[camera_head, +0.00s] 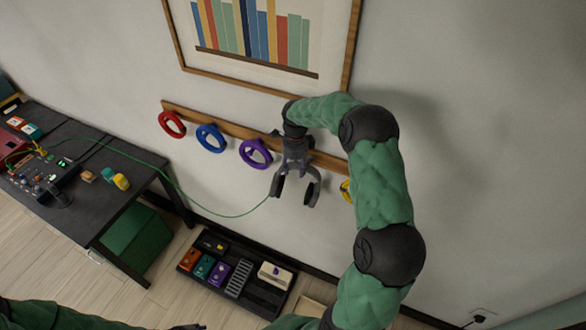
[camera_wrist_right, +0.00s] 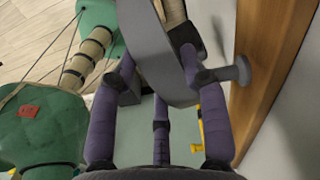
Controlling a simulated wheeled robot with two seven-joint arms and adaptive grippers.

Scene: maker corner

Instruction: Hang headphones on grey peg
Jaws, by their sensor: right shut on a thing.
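The grey headphones (camera_head: 313,190) hang ear cups down below my right gripper (camera_head: 294,158), in front of the wall. My right gripper is shut on their headband, which shows as a grey band (camera_wrist_right: 160,55) between the fingers in the right wrist view. A grey peg (camera_wrist_right: 238,71) shows there close beside the right-hand finger, near the wooden rail (camera_wrist_right: 265,70). I cannot tell whether the headband touches the peg. In the head view the gripper hides the peg.
Red (camera_head: 172,124), blue (camera_head: 210,138) and purple (camera_head: 255,153) rings hang on the rail; a yellow item (camera_head: 345,188) is partly behind my arm. A framed picture (camera_head: 258,85) hangs above; a pedal board (camera_head: 262,290) lies below.

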